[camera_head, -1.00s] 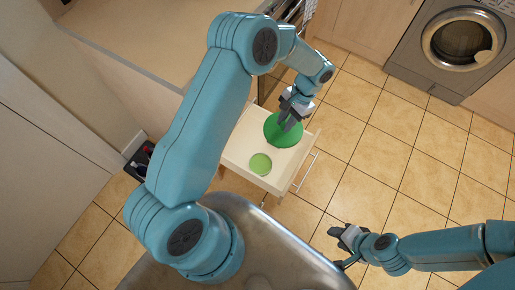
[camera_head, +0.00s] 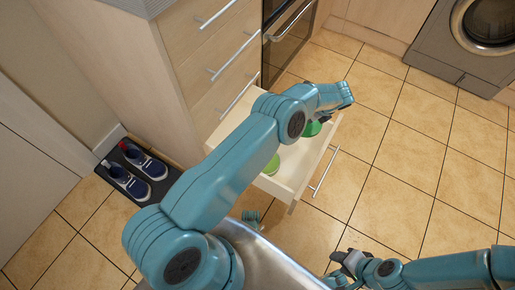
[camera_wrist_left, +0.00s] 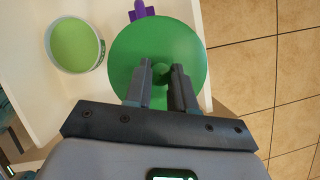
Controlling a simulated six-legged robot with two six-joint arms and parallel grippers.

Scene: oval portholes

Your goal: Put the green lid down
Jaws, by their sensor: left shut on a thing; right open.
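The round green lid (camera_wrist_left: 130,50) fills the middle of the left wrist view. My left gripper (camera_wrist_left: 161,76) is shut on its small knob. In the head view the lid (camera_head: 312,128) shows only partly, past my left arm, which hides the left gripper there. The lid is over the open white drawer (camera_head: 294,182) near its right side; I cannot tell if it touches the drawer floor. A light green round container (camera_wrist_left: 77,45) stands in the drawer beside the lid, apart from it; it also shows in the head view (camera_head: 272,165). My right gripper (camera_head: 345,262) is open and empty, low at the right.
A purple object (camera_wrist_left: 141,10) lies partly under the lid's outline in the wrist view. Closed drawers (camera_head: 215,50) and an oven (camera_head: 287,32) stand behind. Shoes (camera_head: 137,172) rest on a dark mat at left. Tiled floor at right is clear.

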